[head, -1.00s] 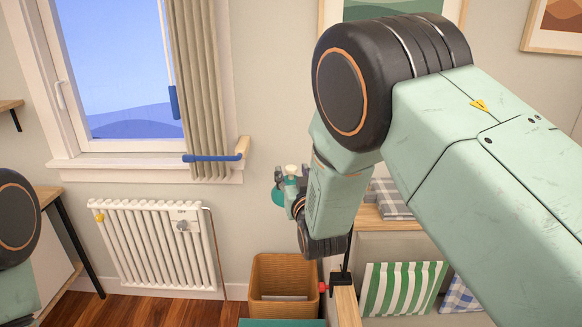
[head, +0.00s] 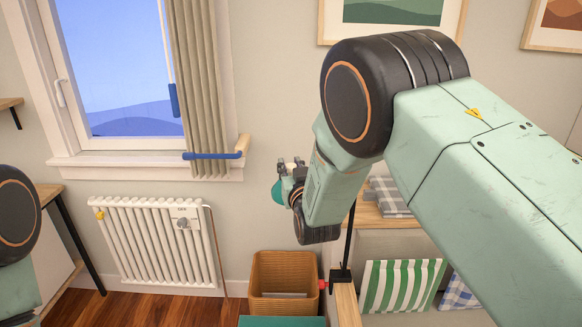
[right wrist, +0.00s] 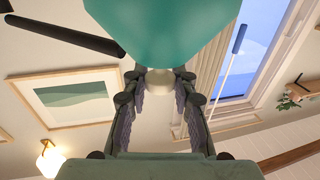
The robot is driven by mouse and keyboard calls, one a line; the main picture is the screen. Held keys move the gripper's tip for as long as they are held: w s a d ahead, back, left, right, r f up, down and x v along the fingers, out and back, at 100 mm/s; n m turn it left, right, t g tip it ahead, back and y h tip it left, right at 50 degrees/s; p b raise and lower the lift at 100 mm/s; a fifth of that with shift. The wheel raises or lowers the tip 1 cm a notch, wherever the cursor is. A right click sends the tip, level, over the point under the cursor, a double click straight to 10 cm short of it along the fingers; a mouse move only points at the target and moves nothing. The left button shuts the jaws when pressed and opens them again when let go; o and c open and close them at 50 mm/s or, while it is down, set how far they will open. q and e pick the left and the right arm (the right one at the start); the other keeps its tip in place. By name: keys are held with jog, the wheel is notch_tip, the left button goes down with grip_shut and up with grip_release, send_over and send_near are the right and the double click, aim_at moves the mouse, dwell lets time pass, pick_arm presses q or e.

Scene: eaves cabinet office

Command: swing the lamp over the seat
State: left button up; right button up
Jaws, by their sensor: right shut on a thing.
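The lamp has a teal shade (head: 278,191), partly hidden behind my right gripper (head: 290,168) in the head view. In the right wrist view the shade (right wrist: 160,30) fills the top middle. A cream knob (right wrist: 160,82) below it sits between the fingers of my right gripper (right wrist: 159,88), which is shut on it. A black lamp post (head: 349,240) rises from a clamp (head: 340,276) on a wooden edge; my arm hides its upper part. A teal flat surface (head: 281,322) shows at the bottom edge; I cannot tell whether it is the seat. My left gripper is out of view.
A wicker basket (head: 284,280) stands left of the clamp. A white radiator (head: 155,242) is under the window. Striped (head: 402,287) and checked (head: 458,294) cushions are at right. A folded grey cloth (head: 392,198) lies on a wooden top. The wall between curtain and my arm is clear.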

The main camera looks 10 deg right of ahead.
grip_shut()
jog(key=shift+f, duration=0.1)
dwell(0.3)
